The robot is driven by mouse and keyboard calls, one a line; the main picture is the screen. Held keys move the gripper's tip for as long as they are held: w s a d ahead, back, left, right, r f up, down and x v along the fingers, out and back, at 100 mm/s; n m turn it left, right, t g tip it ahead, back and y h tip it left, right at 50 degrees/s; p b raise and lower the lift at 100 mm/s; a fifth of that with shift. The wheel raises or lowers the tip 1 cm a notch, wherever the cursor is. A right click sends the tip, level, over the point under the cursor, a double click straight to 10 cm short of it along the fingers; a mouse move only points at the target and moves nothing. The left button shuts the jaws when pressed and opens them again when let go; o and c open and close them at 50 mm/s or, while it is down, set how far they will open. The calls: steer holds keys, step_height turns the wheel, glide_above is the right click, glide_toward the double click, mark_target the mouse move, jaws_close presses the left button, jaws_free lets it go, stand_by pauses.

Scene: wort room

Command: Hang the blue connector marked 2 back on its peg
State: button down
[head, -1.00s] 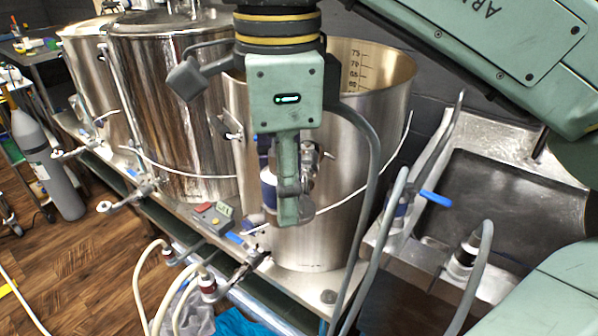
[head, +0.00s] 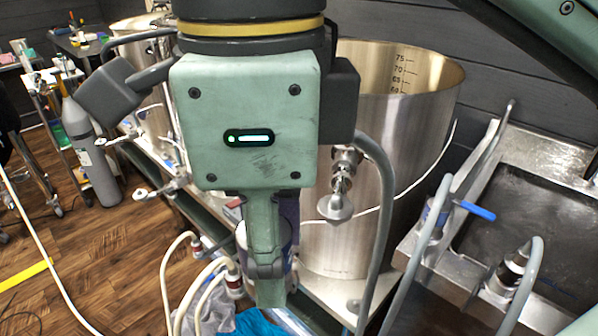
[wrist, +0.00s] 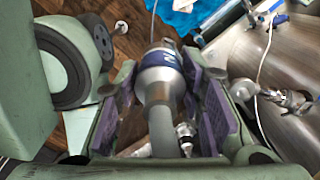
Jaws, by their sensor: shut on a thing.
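My gripper (head: 268,285) hangs at the centre of the head view, in front of the right-hand kettle. In the wrist view my gripper (wrist: 165,115) has its purple pads on either side of a connector, shut on it. The connector (wrist: 162,78) is pale metal with a blue band bearing a white mark that I cannot read clearly. A grey hose runs from its near end. In the head view the connector (head: 242,238) is mostly hidden behind my finger. I cannot make out its peg in these views.
The tall steel kettle (head: 390,140), with a valve (head: 337,205), stands close behind my gripper. A steel sink (head: 540,190) is at the right. Red-banded connectors (head: 233,280) are low at left.

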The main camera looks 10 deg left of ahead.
steer(key=shift+r+p, duration=2.3)
steer(key=shift+p, duration=0.1)
